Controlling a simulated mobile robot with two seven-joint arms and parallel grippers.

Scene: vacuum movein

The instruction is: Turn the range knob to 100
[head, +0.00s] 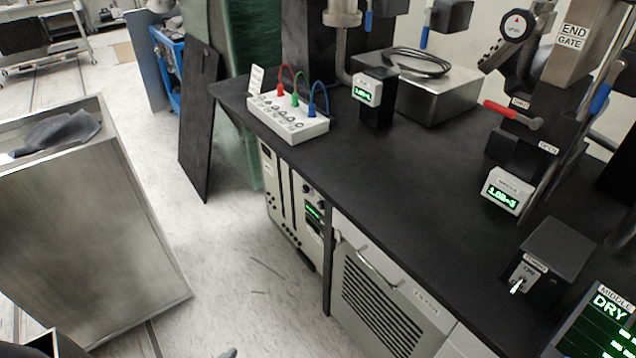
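I cannot make out a knob marked as the range knob, or any "100" mark. A white box (290,118) with a row of small round sockets or knobs on its sloped face stands on the black bench at its far left corner. Red, green and blue leads plug into it. Below the bench, a pale instrument panel (286,207) carries small dark knobs (307,189) and a small green display (313,212). Its lettering is too small to read. Neither of my grippers can be recognised in the head view.
The black bench top (365,180) is clear in the middle. Small displays (507,190), a switch box (548,262) and a "DRY" screen (604,322) stand at right. A metal cart (85,250) stands at left, with open floor (235,270) between.

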